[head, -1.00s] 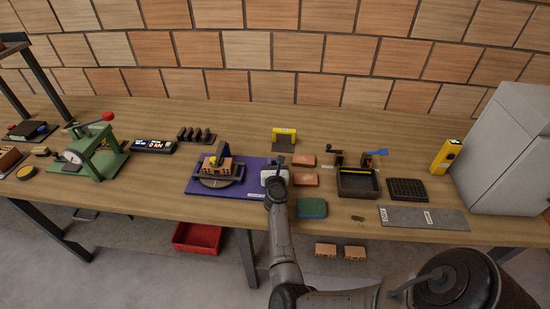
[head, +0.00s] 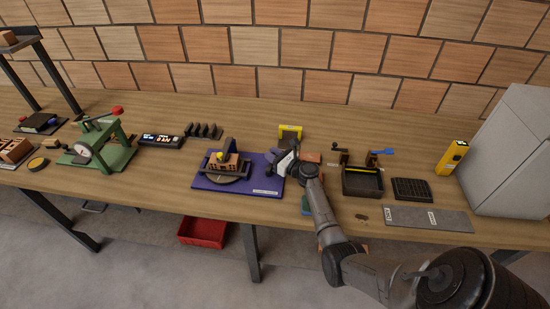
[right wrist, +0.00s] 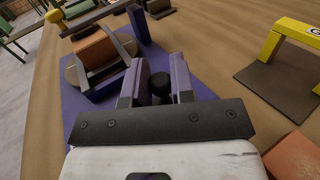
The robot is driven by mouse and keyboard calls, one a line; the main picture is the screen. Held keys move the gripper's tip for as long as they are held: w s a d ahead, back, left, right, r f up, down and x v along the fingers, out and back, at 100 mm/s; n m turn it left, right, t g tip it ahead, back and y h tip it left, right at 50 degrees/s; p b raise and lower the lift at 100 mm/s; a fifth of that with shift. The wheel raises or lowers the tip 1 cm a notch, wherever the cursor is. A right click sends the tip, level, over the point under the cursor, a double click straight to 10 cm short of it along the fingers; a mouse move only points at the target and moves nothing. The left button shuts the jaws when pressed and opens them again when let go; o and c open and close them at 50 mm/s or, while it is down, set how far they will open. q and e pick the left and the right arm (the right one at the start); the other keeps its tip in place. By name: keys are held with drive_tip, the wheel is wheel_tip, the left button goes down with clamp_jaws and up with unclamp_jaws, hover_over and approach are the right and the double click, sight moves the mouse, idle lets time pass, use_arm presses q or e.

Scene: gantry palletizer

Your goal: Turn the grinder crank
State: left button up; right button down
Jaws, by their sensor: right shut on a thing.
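The grinder (head: 222,178) stands on a purple base plate (head: 262,187), with a brown brick (head: 228,162) held in its dark frame. In the right wrist view the brick (right wrist: 97,55) and frame are at upper left. My right gripper (head: 273,164) is at the right side of the plate, its white body tilted. In the right wrist view its fingers (right wrist: 160,82) stand on the plate side, and a black crank knob (right wrist: 187,86) shows at them. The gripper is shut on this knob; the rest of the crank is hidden. My left gripper is not in view.
A yellow bracket (head: 290,133) stands behind the gripper. A green press (head: 100,150) stands left.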

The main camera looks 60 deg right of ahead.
drive_tip(key=shift+w+a+f+n+y+b, duration=0.1)
drive_tip(key=shift+w+n+y+b, duration=0.15)
drive_tip(key=shift+n+y, duration=0.35)
drive_tip(key=shift+w+a+n+y+b, duration=0.1)
drive_tip(key=shift+n+y+b, duration=0.2)
drive_tip(key=shift+y, duration=0.5)
drive_tip(key=c, duration=1)
unclamp_jaws()
drive_tip(key=shift+w, duration=0.1)
drive_tip(key=shift+s+d+p, duration=0.15)
drive_tip(key=shift+s+p, duration=0.15)
drive_tip(key=shift+s, duration=1.6)
drive_tip(key=shift+s+d+p, duration=0.15)
drive_tip(key=shift+s+p, duration=0.1)
drive_tip(key=shift+s, duration=1.65)
